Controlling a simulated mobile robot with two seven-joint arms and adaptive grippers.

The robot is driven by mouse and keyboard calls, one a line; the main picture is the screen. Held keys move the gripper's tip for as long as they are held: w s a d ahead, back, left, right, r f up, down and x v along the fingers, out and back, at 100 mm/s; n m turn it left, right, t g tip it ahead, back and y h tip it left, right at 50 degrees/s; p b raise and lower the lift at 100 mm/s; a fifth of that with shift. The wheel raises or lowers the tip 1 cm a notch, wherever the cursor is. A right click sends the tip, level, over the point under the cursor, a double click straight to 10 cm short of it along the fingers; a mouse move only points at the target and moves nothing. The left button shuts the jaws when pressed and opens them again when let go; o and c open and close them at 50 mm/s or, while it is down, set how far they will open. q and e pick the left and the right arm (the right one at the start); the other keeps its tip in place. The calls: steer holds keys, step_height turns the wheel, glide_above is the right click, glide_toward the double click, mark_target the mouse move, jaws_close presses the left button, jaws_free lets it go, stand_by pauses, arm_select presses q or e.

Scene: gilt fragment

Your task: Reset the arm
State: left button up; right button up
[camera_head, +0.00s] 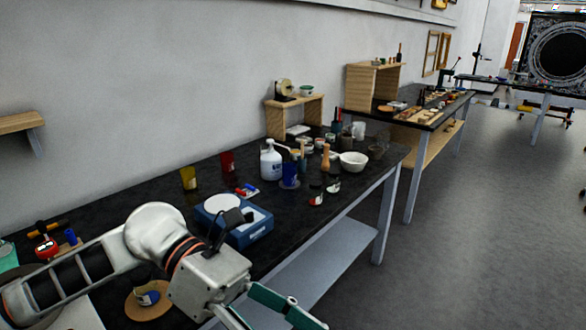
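My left arm (158,234) reaches in from the left, over the front part of the dark worktable (330,198). Its gripper (272,314) is at the bottom of the view, near the table's front edge. Its green fingers are spread apart, and I see nothing held between them. The lower part of the gripper is cut off by the frame. My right arm and gripper are not in view.
A blue scale (240,232) stands just behind the gripper. A round wooden disc (148,300) with a small container lies beside it. Cups, a white jug (271,163) and a white bowl (353,162) stand farther back. Open floor (470,240) lies right.

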arm_select(q)
steer(key=w+d+r+n+t+h+b, duration=0.1)
steer(key=w+d+r+n+t+h, duration=0.1)
steer(key=w+n+t+h, duration=1)
steer(key=w+a+f+n+t+y+b, duration=0.1)
steer(key=w+a+f+n+t+y, duration=0.35)
steer(key=n, duration=0.75)
steer(key=w+a+f+n+t+y+b, duration=0.1)
steer(key=a+f+n+t+y, duration=0.3)
steer(key=f+n+t+y, duration=0.45)
steer(key=s+a+f+n+g+y, duration=0.1)
steer(key=a+f+n+y, duration=0.2)
steer(key=f, duration=0.4)
steer(key=s+a+f+n+g+y, duration=0.1)
steer(key=a+f+n, duration=0.2)
steer(key=f+n, duration=0.35)
steer(key=s+a+f+n+g+y, duration=0.1)
steer(key=s+a+f+n+y, duration=0.15)
steer(key=f, duration=0.65)
steer(key=s+a+f+n+g+y+b, duration=0.1)
steer(key=s+a+f+n+g, duration=0.3)
steer(key=s+f, duration=0.7)
step_height(320, 180, down, 4)
steer(key=shift+a+r+n+g+y, duration=0.1)
steer(key=shift+a+n+g+y, duration=0.3)
steer(key=shift+a+n+y, duration=0.45)
